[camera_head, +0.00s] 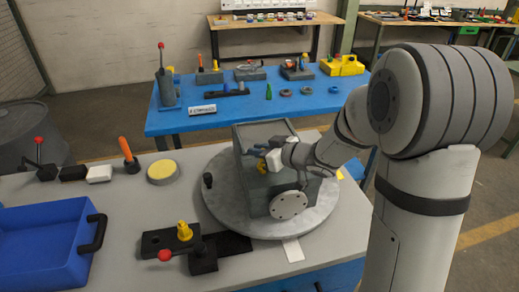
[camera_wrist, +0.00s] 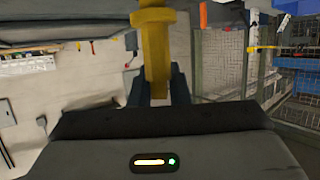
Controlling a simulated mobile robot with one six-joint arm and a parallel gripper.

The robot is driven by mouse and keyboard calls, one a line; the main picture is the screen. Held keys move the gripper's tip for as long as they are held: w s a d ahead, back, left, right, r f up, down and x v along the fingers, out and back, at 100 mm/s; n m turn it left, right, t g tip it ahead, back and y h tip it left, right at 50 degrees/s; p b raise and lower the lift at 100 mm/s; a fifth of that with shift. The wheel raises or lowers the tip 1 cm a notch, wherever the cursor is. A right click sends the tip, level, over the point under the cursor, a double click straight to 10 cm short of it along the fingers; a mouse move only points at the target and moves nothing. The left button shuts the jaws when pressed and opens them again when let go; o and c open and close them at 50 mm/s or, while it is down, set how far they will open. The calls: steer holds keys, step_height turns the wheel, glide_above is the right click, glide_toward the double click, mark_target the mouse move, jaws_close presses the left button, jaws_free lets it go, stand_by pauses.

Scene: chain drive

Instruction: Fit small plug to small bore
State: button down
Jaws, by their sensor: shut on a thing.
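My gripper (camera_wrist: 157,84) is shut on a yellow plug (camera_wrist: 155,45), which stands out beyond the fingers with a wider collar. In the head view my gripper (camera_head: 261,156) is over the grey housing (camera_head: 254,198), and a bit of yellow shows just below it. The housing sits on a round grey turntable (camera_head: 222,212) and has a pale round flange on its front. I cannot make out the small bore, nor whether the plug touches the housing. Another yellow plug (camera_head: 184,231) stands on a dark plate at the front of the table.
A blue tray (camera_head: 45,245) is at the left. A red-knobbed lever (camera_head: 166,255) is beside the dark plate. A yellow round button (camera_head: 162,171) and an orange-handled tool (camera_head: 128,152) are behind. A blue table (camera_head: 230,118) with several parts stands farther back.

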steer(key=shift+f+b, duration=0.45)
steer(key=shift+f, duration=0.25)
steer(key=c, duration=1.3)
jaws_free()
steer(key=shift+d+r, duration=0.1)
steer(key=v, duration=0.7)
steer(key=shift+s+d+r, duration=0.1)
steer(key=shift+s+d, duration=0.1)
steer(key=shift+s, duration=0.05)
